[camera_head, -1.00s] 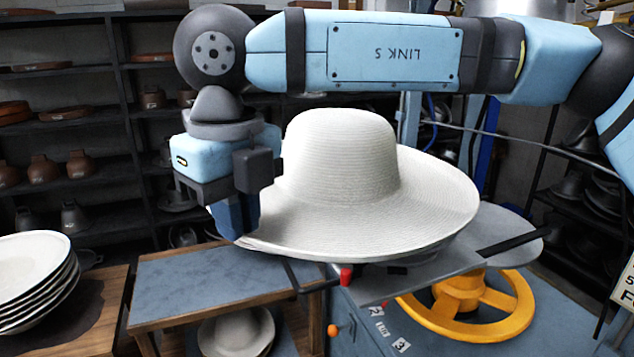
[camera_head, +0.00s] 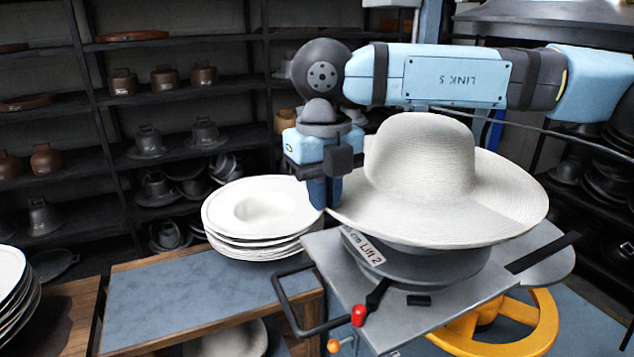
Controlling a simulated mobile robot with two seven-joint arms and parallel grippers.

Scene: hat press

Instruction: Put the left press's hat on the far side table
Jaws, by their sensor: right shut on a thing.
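The pale woven wide-brimmed hat (camera_head: 420,165) is above the left press's grey round form (camera_head: 415,262). The brim overlaps the form in the picture, and I cannot tell whether they touch. My right gripper (camera_head: 323,203) comes in from the right over the hat and is shut on the left edge of its brim. A side table (camera_head: 190,295) with a blue-grey top is at the lower left. My left gripper is not in view.
Another stack (camera_head: 14,285) is at the left edge. The press has a black handle (camera_head: 290,300), red knob (camera_head: 358,315) and yellow wheel (camera_head: 545,325). Dark shelves (camera_head: 110,180) stand behind.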

